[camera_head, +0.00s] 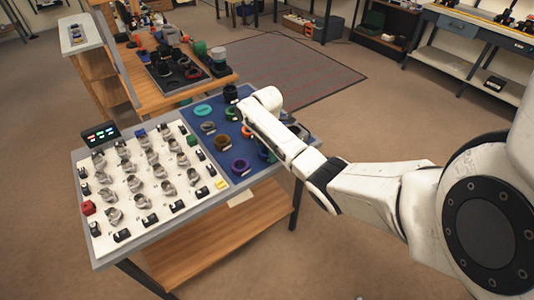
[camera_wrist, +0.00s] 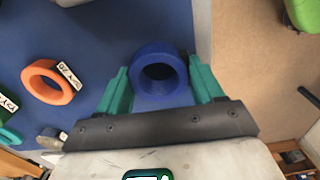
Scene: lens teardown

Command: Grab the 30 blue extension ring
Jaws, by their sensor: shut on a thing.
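A thick blue ring (camera_wrist: 161,98) stands out in the wrist view, between the two teal fingers of my gripper (camera_wrist: 159,66). One finger presses on each side of it, so my gripper is shut on it. No number label shows on this ring's visible face. The blue mat (camera_wrist: 105,30) lies behind and to the left of it; I cannot tell whether the ring still touches the mat. In the head view my arm covers the fingers and the held ring.
An orange ring (camera_wrist: 59,98) with a white tag lies left of my gripper, with a green ring (camera_wrist: 10,136) at the left edge. In the head view a purple ring (camera_head: 237,172) lies near the mat's front. A white board (camera_head: 130,205) with several grey parts fills the table's left.

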